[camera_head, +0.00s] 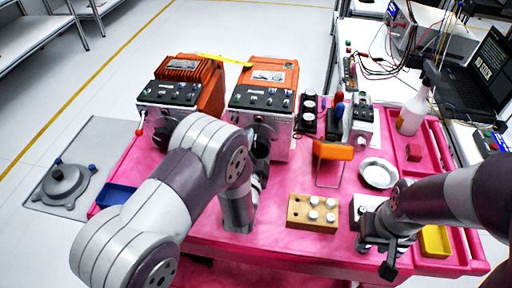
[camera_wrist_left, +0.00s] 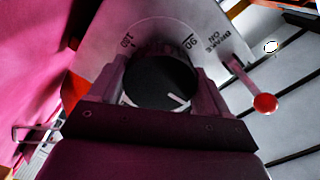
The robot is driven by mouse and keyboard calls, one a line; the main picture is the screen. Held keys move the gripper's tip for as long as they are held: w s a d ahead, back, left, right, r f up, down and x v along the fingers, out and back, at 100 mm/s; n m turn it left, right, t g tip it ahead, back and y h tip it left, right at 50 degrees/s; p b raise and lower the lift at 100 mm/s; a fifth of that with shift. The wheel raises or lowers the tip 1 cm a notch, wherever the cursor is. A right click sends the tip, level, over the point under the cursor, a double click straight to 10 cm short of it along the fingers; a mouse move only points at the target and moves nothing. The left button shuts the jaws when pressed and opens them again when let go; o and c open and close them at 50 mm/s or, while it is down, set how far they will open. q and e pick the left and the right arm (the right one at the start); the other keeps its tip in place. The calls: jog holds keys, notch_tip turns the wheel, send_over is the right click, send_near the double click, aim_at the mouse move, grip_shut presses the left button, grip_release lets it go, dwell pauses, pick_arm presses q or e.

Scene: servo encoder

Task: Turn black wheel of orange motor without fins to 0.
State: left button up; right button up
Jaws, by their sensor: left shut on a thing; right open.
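The orange motor without fins (camera_head: 270,73) stands at the back middle of the pink table. Its front plate (camera_wrist_left: 100,43) shows the marks 180 and 90 and "BRAKE ON"; no 0 mark is visible. My left gripper (camera_head: 260,160) is in front of this plate, partly hidden by its arm. In the left wrist view its fingers (camera_wrist_left: 157,92) are shut on both sides of the black wheel (camera_wrist_left: 155,78). A white line on the wheel points to the lower right. A red-knobbed lever (camera_wrist_left: 264,103) is beside it. My right gripper (camera_head: 380,243) is open at the front right.
The finned orange motor (camera_head: 185,70) stands to the left. A wire stand with orange top (camera_head: 332,151), a wooden block with white pegs (camera_head: 300,223), a white dish (camera_head: 378,174) and a spray bottle (camera_head: 415,110) are to the right. A blue bin (camera_head: 117,195) is at the left edge.

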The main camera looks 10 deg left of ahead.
pick_arm(q)
jog(key=shift+f+m, duration=0.1)
jog(key=shift+m, duration=0.3)
jog(key=o, duration=1)
